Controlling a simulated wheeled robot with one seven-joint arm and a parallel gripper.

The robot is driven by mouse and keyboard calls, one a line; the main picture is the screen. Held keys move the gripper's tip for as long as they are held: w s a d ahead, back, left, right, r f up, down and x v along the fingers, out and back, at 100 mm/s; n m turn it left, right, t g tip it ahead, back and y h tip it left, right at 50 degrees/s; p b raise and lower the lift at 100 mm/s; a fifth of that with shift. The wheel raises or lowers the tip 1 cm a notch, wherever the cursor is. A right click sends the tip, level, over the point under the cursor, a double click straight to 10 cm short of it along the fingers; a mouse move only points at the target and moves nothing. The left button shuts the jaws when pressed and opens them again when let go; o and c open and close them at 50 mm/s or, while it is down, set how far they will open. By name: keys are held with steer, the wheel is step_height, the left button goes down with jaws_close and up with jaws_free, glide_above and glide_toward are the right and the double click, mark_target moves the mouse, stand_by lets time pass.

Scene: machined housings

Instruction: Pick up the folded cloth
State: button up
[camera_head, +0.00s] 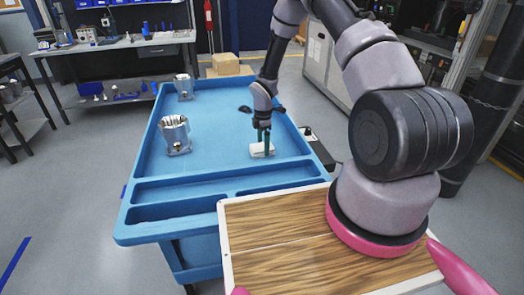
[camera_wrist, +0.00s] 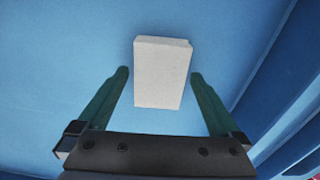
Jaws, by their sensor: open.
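The folded cloth (camera_head: 258,150) is a small white rectangular block lying flat on the blue cart top, near the compartments at its near end. In the wrist view the cloth (camera_wrist: 162,72) lies ahead of and partly between the two green fingers, with a gap on each side. My gripper (camera_head: 264,143) points down at the cloth, with its fingers open. In the wrist view my gripper (camera_wrist: 160,75) is open and empty. In the head view the fingers hide part of the cloth. I cannot tell the exact height of the fingertips above the cart.
The blue cart (camera_head: 215,125) has raised rims and long compartments at its near end. A metal housing (camera_head: 174,136) stands on its left side and another housing (camera_head: 184,87) stands farther back. Cardboard boxes (camera_head: 226,65) sit at the far end. The cart's middle is mostly clear.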

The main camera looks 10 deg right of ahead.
mark_target(263, 146)
steer(key=shift+f, duration=0.65)
steer(key=c, duration=1.2)
step_height(263, 146, up, 10)
steer(key=shift+r, duration=0.1)
